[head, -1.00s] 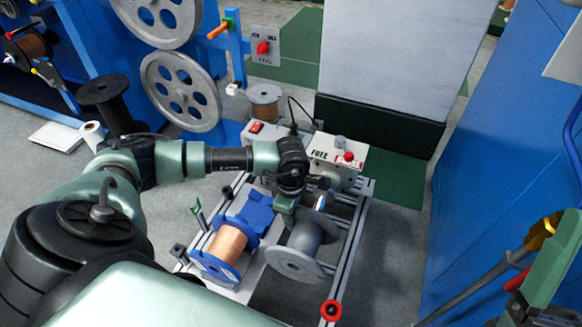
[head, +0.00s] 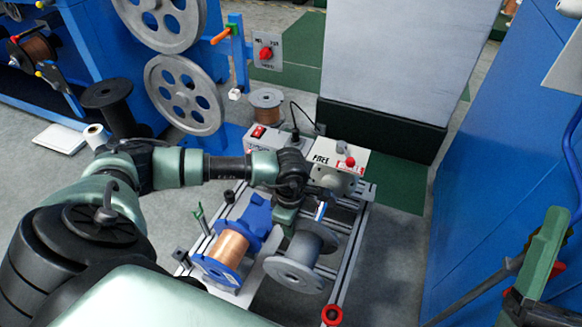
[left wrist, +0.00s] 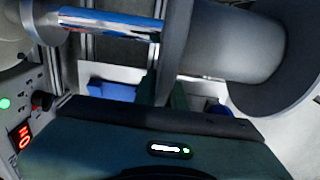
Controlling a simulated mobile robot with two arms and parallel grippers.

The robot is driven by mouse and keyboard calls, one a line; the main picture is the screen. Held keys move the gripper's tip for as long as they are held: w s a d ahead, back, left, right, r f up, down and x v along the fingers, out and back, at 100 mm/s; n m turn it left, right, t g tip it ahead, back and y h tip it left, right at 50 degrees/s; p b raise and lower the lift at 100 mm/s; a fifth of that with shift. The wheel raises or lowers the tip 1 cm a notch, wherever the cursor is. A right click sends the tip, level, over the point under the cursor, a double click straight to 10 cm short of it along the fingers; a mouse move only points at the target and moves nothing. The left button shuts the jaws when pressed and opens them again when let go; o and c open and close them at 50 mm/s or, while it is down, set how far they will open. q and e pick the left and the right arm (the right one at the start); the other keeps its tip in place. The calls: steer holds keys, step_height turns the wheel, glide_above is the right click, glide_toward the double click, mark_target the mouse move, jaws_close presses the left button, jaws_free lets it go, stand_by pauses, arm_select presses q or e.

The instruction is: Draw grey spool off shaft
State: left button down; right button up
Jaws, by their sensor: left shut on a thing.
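The grey spool (head: 305,245) lies on its side at the near end of the frame, right of the copper spool. My left gripper (head: 287,214) is shut on the spool's far flange. In the left wrist view this flange (left wrist: 176,45) runs down between the jaws. The shiny shaft (left wrist: 110,22) reaches from the machine to the flange; a short bare stretch of the shaft (head: 321,211) shows in the head view. Whether its tip is still inside the bore is hidden. A green part at the right edge seems to be my right gripper (head: 540,262); its jaws are unclear.
The copper spool with blue flanges (head: 228,248) stands close on the left. The white control box with red knob (head: 338,168) is behind the shaft. A red round knob (head: 331,315) sits at the frame's near corner. The floor right of the frame is clear.

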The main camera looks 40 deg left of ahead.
steer(key=shift+w+a+f+g, duration=0.15)
steer(key=shift+w+f+g, duration=0.4)
steer(key=shift+w, duration=0.2)
arm_select(q)
steer(key=shift+s+d+p, duration=0.2)
steer(key=shift+s+p, duration=0.15)
steer(key=shift+s, duration=0.55)
arm_select(e)
steer(key=shift+w+f+g+h, duration=0.25)
steer(key=shift+w+f+h, duration=0.15)
steer(key=shift+f+h, duration=0.15)
arm_select(q)
steer(key=shift+s+d, duration=0.1)
steer(key=shift+s, duration=0.05)
arm_select(e)
steer(key=shift+a, duration=0.1)
steer(key=shift+w+a+f+g+h+p, duration=0.15)
steer(key=shift+w+f+g+p, duration=0.1)
steer(key=shift+w+f+g, duration=0.3)
steer(key=shift+w+f+g+h+p, duration=0.1)
steer(key=shift+w+f+g+p, duration=0.2)
steer(key=shift+f+g, duration=0.4)
arm_select(q)
steer(key=shift+s+d, duration=0.2)
steer(key=shift+s, duration=0.6)
steer(key=shift+s+d, duration=0.15)
steer(key=shift+s, duration=0.6)
arm_select(e)
steer(key=shift+w+f+g, duration=0.25)
steer(key=shift+f, duration=0.25)
